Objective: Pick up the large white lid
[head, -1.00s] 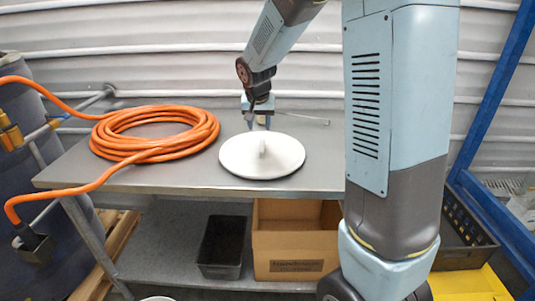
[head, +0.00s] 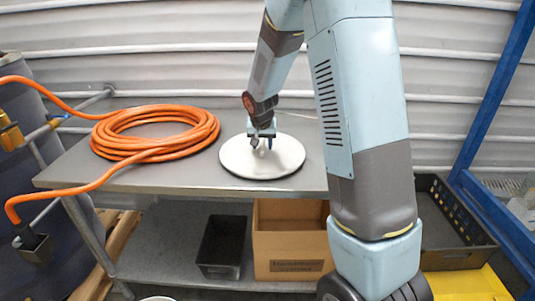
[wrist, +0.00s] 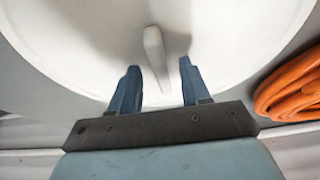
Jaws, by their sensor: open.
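The large white lid (head: 240,160) lies flat on the grey metal table, a round disc with an upright handle at its middle. In the wrist view the lid (wrist: 80,40) fills most of the picture, and its pale handle (wrist: 155,55) stands ahead of the fingertips, roughly in line with the gap between them. My gripper (head: 262,146) is over the lid, close to the handle.
A coiled orange hose (head: 155,150) lies left of the lid on the table (head: 110,180). A black bin (head: 222,247) and a cardboard box (head: 290,240) stand on the lower shelf. A blue post (head: 490,95) and a black crate (head: 450,240) are at the right.

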